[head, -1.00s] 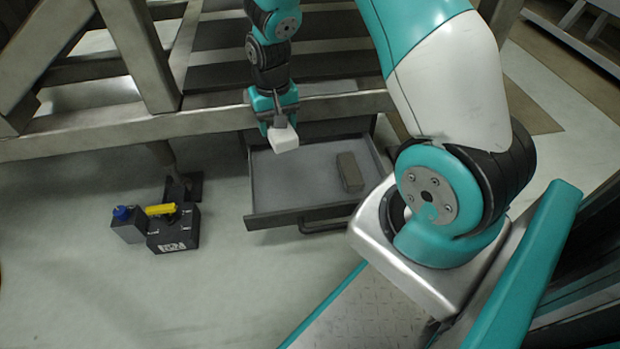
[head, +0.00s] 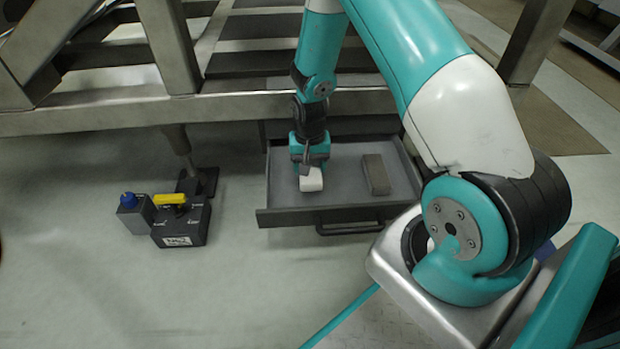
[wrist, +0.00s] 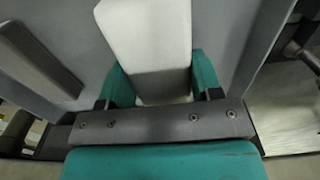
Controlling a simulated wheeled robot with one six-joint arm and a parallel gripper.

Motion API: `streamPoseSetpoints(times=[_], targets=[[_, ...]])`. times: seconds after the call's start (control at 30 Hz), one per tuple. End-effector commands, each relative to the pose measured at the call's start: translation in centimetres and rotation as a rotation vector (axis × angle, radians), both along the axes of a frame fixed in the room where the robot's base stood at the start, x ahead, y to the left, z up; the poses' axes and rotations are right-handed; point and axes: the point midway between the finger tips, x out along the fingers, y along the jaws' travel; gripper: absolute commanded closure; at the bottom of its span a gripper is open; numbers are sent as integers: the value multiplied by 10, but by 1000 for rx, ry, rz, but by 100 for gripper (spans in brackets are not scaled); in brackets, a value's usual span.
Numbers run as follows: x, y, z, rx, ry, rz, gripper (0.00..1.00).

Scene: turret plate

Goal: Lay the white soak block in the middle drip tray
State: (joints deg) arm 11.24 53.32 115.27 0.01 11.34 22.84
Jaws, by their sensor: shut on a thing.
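The white soak block (head: 311,181) is in my gripper (head: 309,168), inside the outline of the open grey drip tray (head: 345,212) at its left side. In the wrist view the white block (wrist: 145,35) sits between the two teal fingers of my gripper (wrist: 160,82), which are shut on it. The tray floor (wrist: 225,30) shows close around the block. Whether the block touches the floor I cannot tell. Only this one pulled-out tray is seen, so its place among others cannot be told.
A grey-brown block (head: 376,174) lies in the tray to the right, also in the wrist view (wrist: 38,60). A tray handle (head: 350,229) juts from the front. A dark box with a yellow handle (head: 181,222) stands on the floor at left. A metal frame beam (head: 200,108) runs above the tray.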

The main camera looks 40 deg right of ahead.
Motion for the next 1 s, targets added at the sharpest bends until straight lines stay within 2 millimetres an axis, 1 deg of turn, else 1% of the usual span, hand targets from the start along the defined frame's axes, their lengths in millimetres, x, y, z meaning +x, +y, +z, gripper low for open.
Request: streamPoseSetpoints(times=[0.03,0.1,0.2,0.47,0.6,0.63,0.67,0.7,0.73,1.0], targets=[[-1,0,-11,0,2,0,65],[-1,0,-24,0,2,0,65],[-1,0,-38,0,2,0,65],[0,0,-36,1,1,0,65],[0,0,-40,0,1,0,65],[0,0,-39,1,1,0,34],[0,0,-39,1,1,0,27],[0,0,-39,1,1,0,18],[0,0,-39,1,1,0,15],[0,0,-38,1,1,0,15]])
